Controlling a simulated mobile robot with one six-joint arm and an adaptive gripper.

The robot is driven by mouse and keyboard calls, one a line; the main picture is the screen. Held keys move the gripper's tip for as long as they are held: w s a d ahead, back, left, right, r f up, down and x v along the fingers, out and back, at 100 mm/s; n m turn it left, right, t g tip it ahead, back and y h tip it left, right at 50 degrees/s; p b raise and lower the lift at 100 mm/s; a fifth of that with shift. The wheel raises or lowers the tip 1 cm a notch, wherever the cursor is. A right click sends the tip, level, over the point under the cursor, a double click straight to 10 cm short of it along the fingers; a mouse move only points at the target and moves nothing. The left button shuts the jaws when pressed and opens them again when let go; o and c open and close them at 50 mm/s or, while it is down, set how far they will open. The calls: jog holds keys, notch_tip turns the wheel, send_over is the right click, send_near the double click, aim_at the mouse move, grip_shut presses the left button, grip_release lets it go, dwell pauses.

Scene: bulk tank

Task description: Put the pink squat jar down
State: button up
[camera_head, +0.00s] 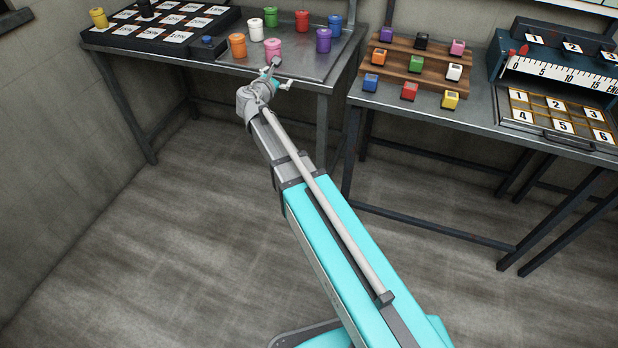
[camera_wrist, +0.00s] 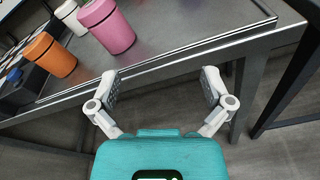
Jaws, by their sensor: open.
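The pink squat jar (camera_head: 273,48) stands upright on the left metal table near its front edge. In the wrist view the pink jar (camera_wrist: 107,26) is at the upper left, beyond the fingers and apart from them. My gripper (camera_wrist: 160,88) is open and empty, with the table's front edge ahead of its fingers. In the head view my gripper (camera_head: 277,74) is just in front of the pink jar at the table's edge.
Around the pink jar stand an orange jar (camera_head: 238,46), a white jar (camera_head: 255,29), a purple jar (camera_head: 323,40), and green, red and blue ones behind. A black numbered board (camera_head: 160,45) lies left. A second table (camera_head: 440,100) with small blocks stands right.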

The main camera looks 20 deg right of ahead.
jog(key=s+d+f+m+g+y, duration=0.1)
jog(key=s+d+f+m+g, duration=0.3)
jog(key=s+m, duration=0.35)
jog(key=s+d+f+m+g+y, duration=0.1)
jog(key=s+d+f+m+g, duration=0.25)
jog(key=s+f+m, duration=0.4)
jog(key=s+a+f+m+g+y, duration=0.2)
jog(key=s+m, duration=0.3)
jog(key=s, duration=0.3)
jog(key=s+a+f+m+g+y, duration=0.2)
jog(key=s+a+m+g+y, duration=0.1)
jog(key=s, duration=0.5)
jog(key=shift+s+a+f+m+g+y, duration=0.2)
jog(key=shift+a+m+g+y, duration=0.25)
jog(key=shift+m+y, duration=0.6)
jog(key=shift+w, duration=0.1)
